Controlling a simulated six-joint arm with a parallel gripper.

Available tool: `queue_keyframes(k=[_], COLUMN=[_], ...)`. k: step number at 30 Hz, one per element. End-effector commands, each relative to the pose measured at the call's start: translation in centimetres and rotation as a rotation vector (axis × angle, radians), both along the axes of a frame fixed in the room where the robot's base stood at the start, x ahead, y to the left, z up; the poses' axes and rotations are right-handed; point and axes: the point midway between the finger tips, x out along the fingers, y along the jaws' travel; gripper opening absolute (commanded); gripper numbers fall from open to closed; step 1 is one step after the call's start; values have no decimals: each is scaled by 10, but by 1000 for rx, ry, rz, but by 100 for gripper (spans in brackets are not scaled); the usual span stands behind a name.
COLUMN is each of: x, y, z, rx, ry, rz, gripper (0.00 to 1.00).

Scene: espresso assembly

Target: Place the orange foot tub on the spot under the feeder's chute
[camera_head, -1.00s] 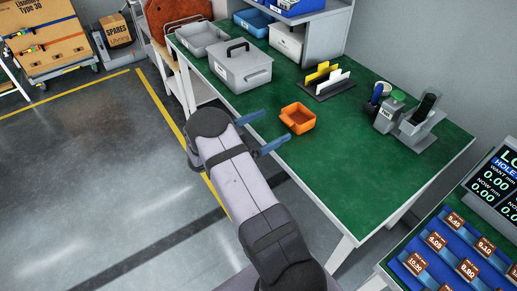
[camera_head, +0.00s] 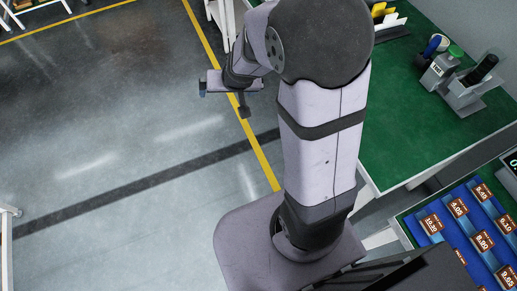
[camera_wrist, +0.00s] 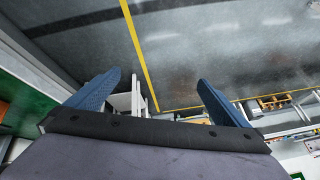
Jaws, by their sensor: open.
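My gripper (camera_head: 223,98) hangs over the grey floor at the left of the bench, in the head view. In the wrist view its two blue fingers (camera_wrist: 158,98) are wide apart with nothing between them. The orange foot tub is not in sight in the head view, where my arm covers the middle of the green bench top (camera_head: 415,140). A sliver of orange shows at the left edge of the wrist view beside green; I cannot tell if it is the tub. I cannot make out the feeder's chute or the spot under it.
A grey device (camera_head: 468,92) and a green-topped grey container (camera_head: 437,72) stand on the bench's right part. A rack of blue bins (camera_head: 470,225) with number labels is at lower right. Yellow floor lines (camera_head: 205,50) cross the open floor at left.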

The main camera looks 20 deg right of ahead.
Motion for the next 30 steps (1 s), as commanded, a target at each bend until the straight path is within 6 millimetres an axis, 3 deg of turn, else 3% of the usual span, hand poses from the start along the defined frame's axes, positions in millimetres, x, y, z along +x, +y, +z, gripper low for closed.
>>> queue_keyframes(k=[1,3,6,9,12,17,30], x=[-31,-76,-131,-172,-198,-212,-211], y=[8,13,11,5,-1,-5,-6], z=[0,-3,-6,-7,-6,-6,-6], rx=[-2,-14,-46,-79,-104,-120,-124], ry=[73,186,326,431,498,537,543], rz=[60,133,208,252,276,287,294], gripper=[100,100,100,100,100,100,100])
